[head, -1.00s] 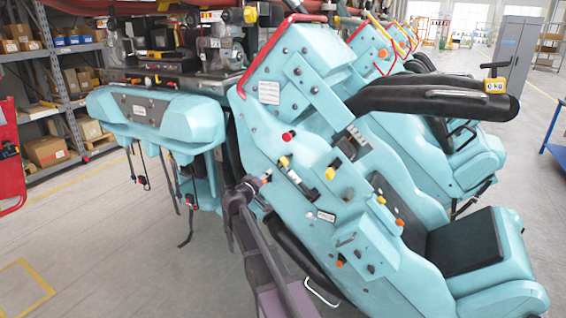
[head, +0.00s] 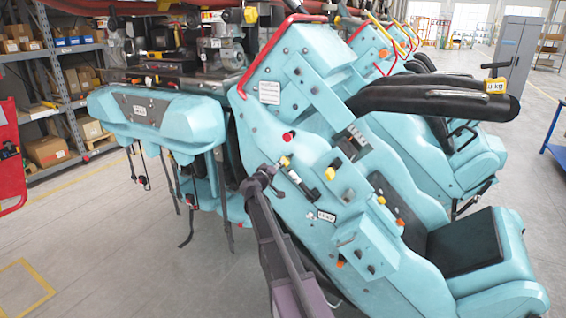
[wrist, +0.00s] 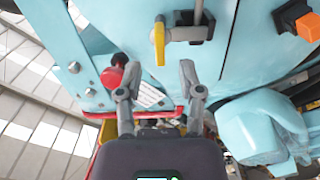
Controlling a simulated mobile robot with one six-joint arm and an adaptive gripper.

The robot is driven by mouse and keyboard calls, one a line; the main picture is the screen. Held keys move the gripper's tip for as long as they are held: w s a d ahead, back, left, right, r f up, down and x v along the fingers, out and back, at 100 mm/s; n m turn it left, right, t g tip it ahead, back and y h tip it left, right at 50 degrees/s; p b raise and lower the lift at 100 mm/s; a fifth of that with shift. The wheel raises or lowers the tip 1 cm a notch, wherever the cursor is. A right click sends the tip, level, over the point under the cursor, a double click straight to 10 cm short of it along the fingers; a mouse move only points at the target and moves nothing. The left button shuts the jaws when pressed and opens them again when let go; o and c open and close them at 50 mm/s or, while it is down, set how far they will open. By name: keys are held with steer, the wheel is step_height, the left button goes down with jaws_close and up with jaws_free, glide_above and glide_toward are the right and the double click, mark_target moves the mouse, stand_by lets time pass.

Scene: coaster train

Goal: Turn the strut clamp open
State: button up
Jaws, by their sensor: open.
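The strut clamp appears to be the black bracket with a yellow lever (wrist: 159,42) and a grey rod, at the top middle of the wrist view. The lever hangs down in that picture. In the head view its small yellow lever (head: 285,161) shows on the side of the near turquoise seat shell. My gripper (wrist: 160,74) is open and empty. Its two fingers point up toward the lever, with a visible gap between fingertips and lever in the wrist view. In the head view my gripper (head: 264,176) is just left of and below the lever; contact cannot be told.
A red knob (wrist: 112,77) sits close to my left finger in the wrist view. An orange knob on a black block (wrist: 308,25) is at upper right. Another yellow knob (head: 330,173) and a black grip bar (head: 430,98) are on the seat. Floor is free at left.

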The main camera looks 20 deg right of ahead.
steer(key=shift+x, duration=2.3)
